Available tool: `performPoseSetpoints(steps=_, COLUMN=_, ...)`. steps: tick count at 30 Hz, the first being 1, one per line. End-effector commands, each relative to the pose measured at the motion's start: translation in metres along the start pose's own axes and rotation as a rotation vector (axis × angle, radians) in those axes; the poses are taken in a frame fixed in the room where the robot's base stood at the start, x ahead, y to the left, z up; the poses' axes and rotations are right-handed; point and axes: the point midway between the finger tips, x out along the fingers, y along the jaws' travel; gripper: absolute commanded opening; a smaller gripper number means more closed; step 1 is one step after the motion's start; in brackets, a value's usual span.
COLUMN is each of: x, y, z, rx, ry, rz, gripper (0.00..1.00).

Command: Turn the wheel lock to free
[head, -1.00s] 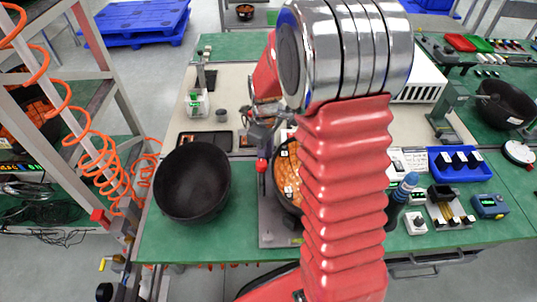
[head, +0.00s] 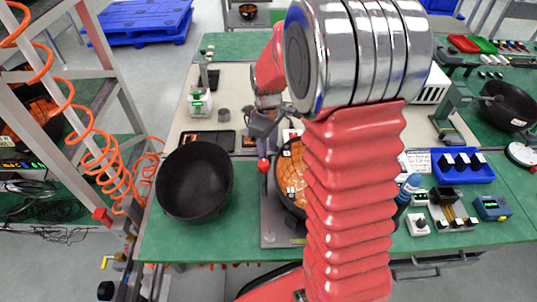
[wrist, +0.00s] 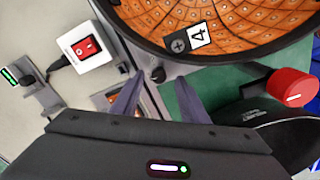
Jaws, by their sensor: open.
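A red knob with a white line (wrist: 292,88) sits at the right of the wrist view, on a grey arm beside the wheel. I take it to be the wheel lock. In the head view it is a small red knob (head: 263,165) left of the wheel. The orange-lined round wheel (wrist: 235,22) has a dark rim and a label with a 4; in the head view (head: 291,180) my arm hides much of it. My gripper (wrist: 160,78) is open and empty. Its fingers point toward a small dark peg below the wheel rim, apart from the red knob.
A black bowl (head: 194,182) stands left of the wheel's grey base plate (head: 277,227). A white box with a red switch (wrist: 88,48) is left of my fingers. A dark tray (head: 207,140) lies behind the bowl. Green table is clear at the front left.

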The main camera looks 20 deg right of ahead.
Motion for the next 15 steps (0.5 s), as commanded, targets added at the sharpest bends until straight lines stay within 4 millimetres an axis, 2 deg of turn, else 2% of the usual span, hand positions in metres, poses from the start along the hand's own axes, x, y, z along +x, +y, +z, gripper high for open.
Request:
performPoseSetpoints(steps=3, x=-0.022, y=0.001, z=-0.001, rx=0.0, ry=0.003, rz=0.003, gripper=0.4)
performPoseSetpoints(steps=15, x=-0.09, y=-0.001, z=0.001, rx=0.0, ry=0.001, rz=0.0, gripper=0.4)
